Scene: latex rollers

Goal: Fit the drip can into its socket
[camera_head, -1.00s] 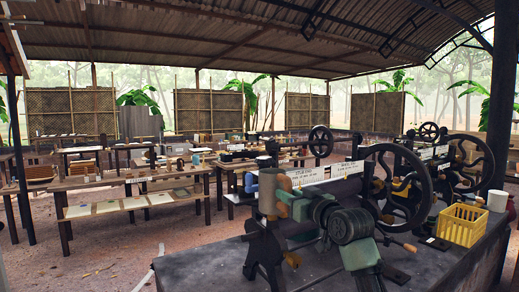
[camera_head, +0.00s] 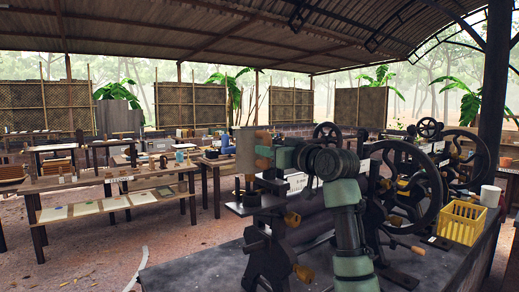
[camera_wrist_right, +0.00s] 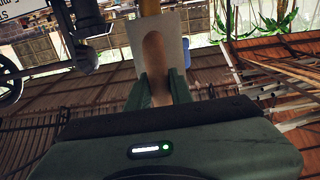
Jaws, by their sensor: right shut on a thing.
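The drip can (camera_head: 245,152) is a plain grey body with an orange-brown wooden handle (camera_head: 263,151). My right gripper (camera_head: 270,157) is shut on that handle and holds the can upright in the air. In the right wrist view the two green fingers (camera_wrist_right: 160,88) close on the brown handle (camera_wrist_right: 154,55), with the pale grey can (camera_wrist_right: 176,40) behind it. Below the can, a dark ledge (camera_head: 246,209) of the near roller machine carries a short dark cylindrical part (camera_head: 250,199); I cannot tell whether this is the socket. My left gripper is not in view.
The near machine's rollers and large handwheel (camera_head: 408,190) stand close beside my right arm. A yellow crate (camera_head: 461,222) and a white cup (camera_head: 490,195) are at the right of the bench. A long table (camera_head: 110,190) with trays and small goods stands behind left.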

